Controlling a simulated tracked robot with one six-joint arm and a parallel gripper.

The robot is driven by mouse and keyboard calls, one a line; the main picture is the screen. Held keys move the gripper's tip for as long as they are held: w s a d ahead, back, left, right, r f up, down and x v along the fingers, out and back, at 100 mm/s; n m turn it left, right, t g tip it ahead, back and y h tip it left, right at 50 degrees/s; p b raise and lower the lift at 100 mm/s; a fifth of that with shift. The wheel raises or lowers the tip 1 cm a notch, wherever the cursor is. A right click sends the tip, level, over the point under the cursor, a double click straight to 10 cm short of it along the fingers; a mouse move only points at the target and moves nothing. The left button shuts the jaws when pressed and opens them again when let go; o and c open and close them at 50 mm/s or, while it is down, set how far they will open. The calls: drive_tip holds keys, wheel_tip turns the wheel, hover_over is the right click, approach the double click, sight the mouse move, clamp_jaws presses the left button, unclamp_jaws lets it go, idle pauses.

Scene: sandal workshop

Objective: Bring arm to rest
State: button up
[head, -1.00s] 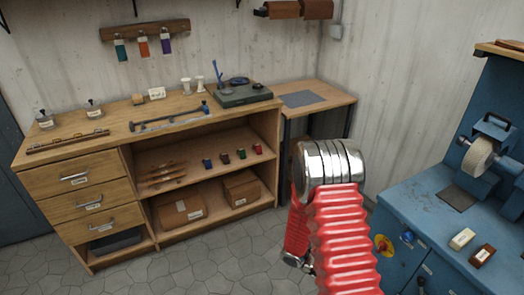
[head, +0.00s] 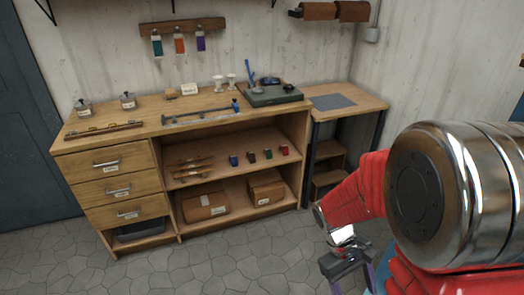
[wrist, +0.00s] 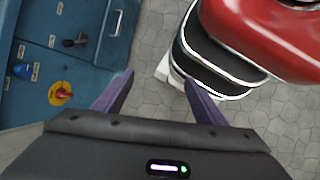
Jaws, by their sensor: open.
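My arm, red with shiny metal joints, fills the right side of the head view. My gripper (head: 352,276) hangs at the lower right of that view, partly cut off by the bottom edge. In the wrist view my gripper (wrist: 158,84) shows two purple fingers spread apart with nothing between them. Bare stone floor and part of my own red and black base lie beyond the fingers.
A wooden workbench (head: 190,130) with drawers and shelves stands against the back wall. A small side table (head: 350,98) stands to its right. A blue cabinet (wrist: 50,50) with a red knob (wrist: 62,94) is close on the left in the wrist view. The floor (head: 240,262) before the bench is clear.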

drive_tip(key=s+a+r+m+t+y, duration=0.1)
drive_tip(key=a+r+t, duration=0.2)
drive_tip(key=r, duration=0.4)
drive_tip(key=s+a+r+m+t+y, duration=0.1)
drive_tip(key=a+r+m+t, duration=0.1)
drive_tip(key=r, duration=0.5)
drive_tip(key=s+a+r+m+t+y, duration=0.1)
drive_tip(key=a+r+t, duration=0.2)
drive_tip(key=r, duration=0.5)
drive_tip(key=shift+a+m+t+y, duration=0.3)
drive_tip(key=shift+t+y, duration=0.1)
drive_tip(key=shift+t, duration=0.4)
drive_tip(key=shift+f, duration=0.1)
drive_tip(key=shift+c, duration=0.5)
